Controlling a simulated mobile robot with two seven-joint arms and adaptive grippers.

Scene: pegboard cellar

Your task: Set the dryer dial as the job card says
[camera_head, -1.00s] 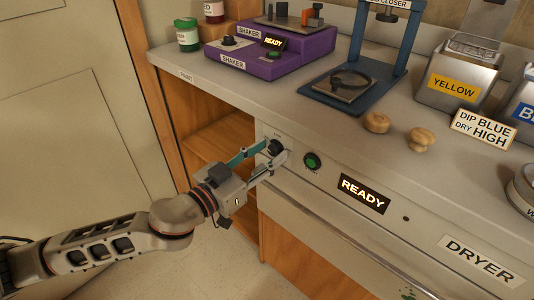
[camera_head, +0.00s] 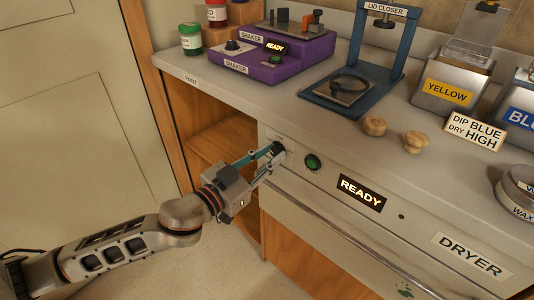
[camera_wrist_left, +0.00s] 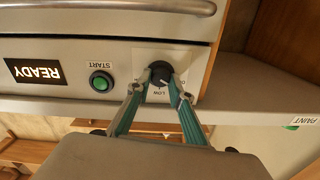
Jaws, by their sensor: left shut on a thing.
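The dryer dial (camera_wrist_left: 161,73) is a black round knob on a pale plate at the left end of the dryer front. In the left wrist view, which is upside down, "LOW" shows on the plate; the other marks are partly covered. My left gripper (camera_wrist_left: 161,84) has its fingertips on both sides of the dial and is shut on it. In the head view the left gripper (camera_head: 273,156) partly hides the dial (camera_head: 278,147). The job card (camera_head: 475,131) reads "DIP BLUE DRY HIGH". My right gripper is not in view.
A green start button (camera_head: 313,162) and a lit READY display (camera_head: 361,194) sit right of the dial on the dryer (camera_head: 440,226). Wooden knobs (camera_head: 374,126), a blue lid closer (camera_head: 375,60) and a purple shaker (camera_head: 262,66) stand on the counter above.

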